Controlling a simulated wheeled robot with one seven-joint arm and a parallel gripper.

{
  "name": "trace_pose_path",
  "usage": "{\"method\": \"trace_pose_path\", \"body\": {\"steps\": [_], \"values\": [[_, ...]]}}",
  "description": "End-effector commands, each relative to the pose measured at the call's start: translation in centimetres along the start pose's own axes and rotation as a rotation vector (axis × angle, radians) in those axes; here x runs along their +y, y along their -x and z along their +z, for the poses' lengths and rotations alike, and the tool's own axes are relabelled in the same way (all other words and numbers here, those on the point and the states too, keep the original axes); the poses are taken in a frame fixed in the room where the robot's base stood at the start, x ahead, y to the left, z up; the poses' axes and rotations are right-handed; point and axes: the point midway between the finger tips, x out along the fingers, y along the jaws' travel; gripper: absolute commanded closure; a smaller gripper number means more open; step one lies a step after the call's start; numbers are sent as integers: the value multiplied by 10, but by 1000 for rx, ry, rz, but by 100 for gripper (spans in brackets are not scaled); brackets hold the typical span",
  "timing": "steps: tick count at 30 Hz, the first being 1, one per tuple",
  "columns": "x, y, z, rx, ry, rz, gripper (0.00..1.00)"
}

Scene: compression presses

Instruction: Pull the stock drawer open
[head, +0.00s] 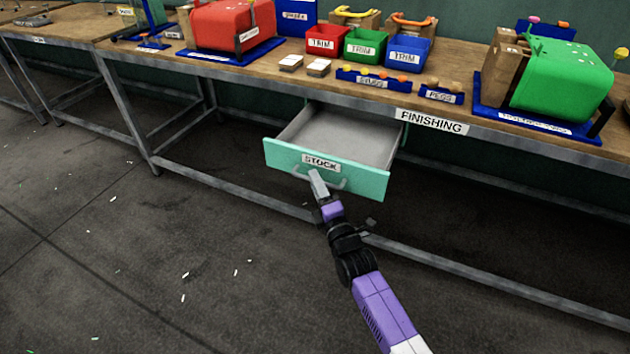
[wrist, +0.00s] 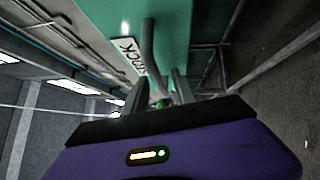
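The stock drawer (head: 282,156) has a teal front with a white STOCK label (head: 321,163). It stands well out from under the bench, and its grey inside looks empty. Its grey bar handle (head: 339,184) is on the front, below the label. My gripper (head: 318,184) is at the handle's left part and covers some of it. In the wrist view, the handle (wrist: 148,45) runs down towards the space between my fingers (wrist: 160,88). The fingers stand apart there; whether they press on the bar is not clear.
The drawer hangs below the FINISHING bench (head: 431,121). Red (head: 326,41), green (head: 364,46) and blue (head: 408,52) TRIM bins stand above it, with a green press (head: 560,80) to the right. A low grey rail (head: 450,264) crosses below. Open floor lies left.

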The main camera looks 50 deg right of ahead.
Motion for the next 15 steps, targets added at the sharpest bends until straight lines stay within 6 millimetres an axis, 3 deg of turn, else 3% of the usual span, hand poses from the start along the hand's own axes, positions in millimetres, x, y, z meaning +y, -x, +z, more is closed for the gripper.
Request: {"method": "trace_pose_path", "body": {"steps": [9, 15], "values": [[-1, 51, 0, 0, 0, -3, 67], [0, 66, 0, 0, -1, -1, 67]]}}
